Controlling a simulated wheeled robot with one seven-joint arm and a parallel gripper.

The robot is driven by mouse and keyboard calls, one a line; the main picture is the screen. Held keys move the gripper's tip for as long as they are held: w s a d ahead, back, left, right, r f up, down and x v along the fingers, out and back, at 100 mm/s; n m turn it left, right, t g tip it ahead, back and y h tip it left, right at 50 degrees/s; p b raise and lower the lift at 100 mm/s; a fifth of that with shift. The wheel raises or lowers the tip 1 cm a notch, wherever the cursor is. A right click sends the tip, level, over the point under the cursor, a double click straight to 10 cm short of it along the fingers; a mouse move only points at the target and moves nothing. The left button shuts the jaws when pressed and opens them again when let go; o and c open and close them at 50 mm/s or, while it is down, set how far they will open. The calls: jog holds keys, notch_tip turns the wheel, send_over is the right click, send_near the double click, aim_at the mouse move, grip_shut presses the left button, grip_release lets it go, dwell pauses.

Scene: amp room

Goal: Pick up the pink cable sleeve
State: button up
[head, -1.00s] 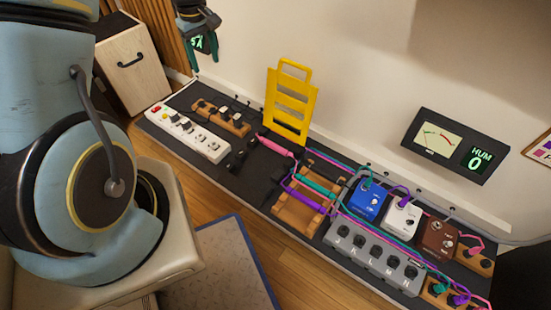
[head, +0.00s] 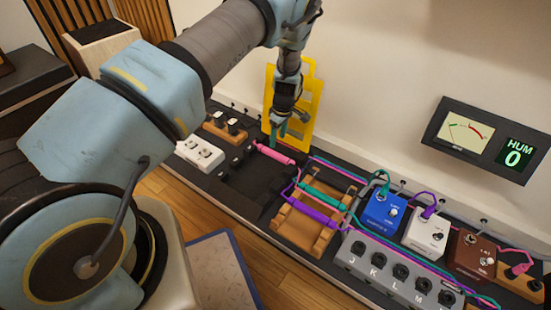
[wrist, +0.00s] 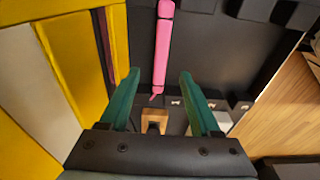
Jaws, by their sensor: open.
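The pink cable sleeve (head: 276,154) lies on the dark board, left of the wooden rack, in the head view. In the wrist view the pink sleeve (wrist: 162,50) runs lengthwise near the top centre, beyond the fingertips. My gripper (head: 277,134) hangs above the board by the yellow frame, close to the sleeve. The exact height above the sleeve is hard to tell.
A yellow frame (head: 309,105) stands by the wall beside my gripper. A wooden rack (head: 283,222) holds a teal sleeve (head: 322,195) and a purple sleeve (head: 308,209). Blue (head: 384,209), white and brown pedals stand at right.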

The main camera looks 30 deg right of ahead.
aim_at(276, 153)
jog(key=f, duration=0.2)
jog(key=f+b, duration=0.1)
jog(key=f, duration=0.2)
jog(key=f+b, duration=0.1)
jog(key=f, duration=0.2)
jog(key=shift+w+a, duration=0.3)
jog(key=shift+w, duration=0.05)
jog(key=shift+r, duration=0.1)
jog(key=shift+c, duration=0.4)
grip_shut()
